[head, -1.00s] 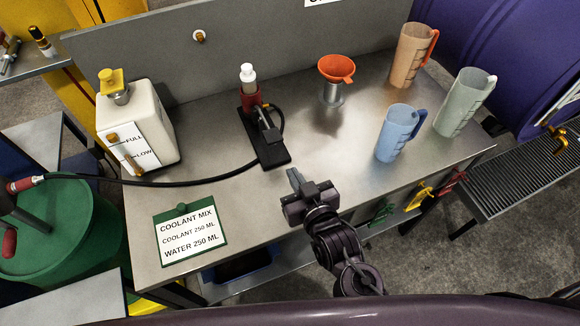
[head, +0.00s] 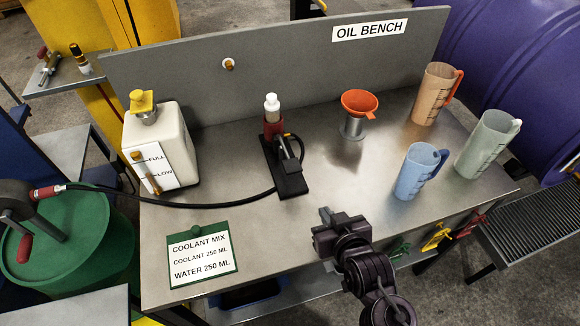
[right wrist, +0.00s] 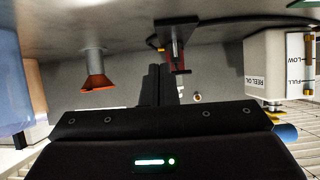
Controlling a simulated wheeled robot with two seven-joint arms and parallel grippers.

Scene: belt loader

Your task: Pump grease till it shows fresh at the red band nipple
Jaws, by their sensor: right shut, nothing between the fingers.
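My right gripper (head: 325,217) is shut and empty over the front part of the bench, in front of the black base of a red-and-black lever device (head: 273,126) with a white cap. The gripper fingers also show in the right wrist view (right wrist: 157,85), with the red device (right wrist: 178,62) beyond them. A black hose (head: 200,204) runs from near that device to a red-ended fitting (head: 47,191) at the green drum (head: 80,240). I cannot make out a red band nipple or any grease. My left gripper is not in view.
The bench holds a white oil tank (head: 160,145), an orange funnel (head: 358,103), orange (head: 433,95), blue (head: 415,175) and pale green (head: 485,145) jugs, and a coolant sign (head: 200,258). A side shelf (head: 60,85) holds small tools.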

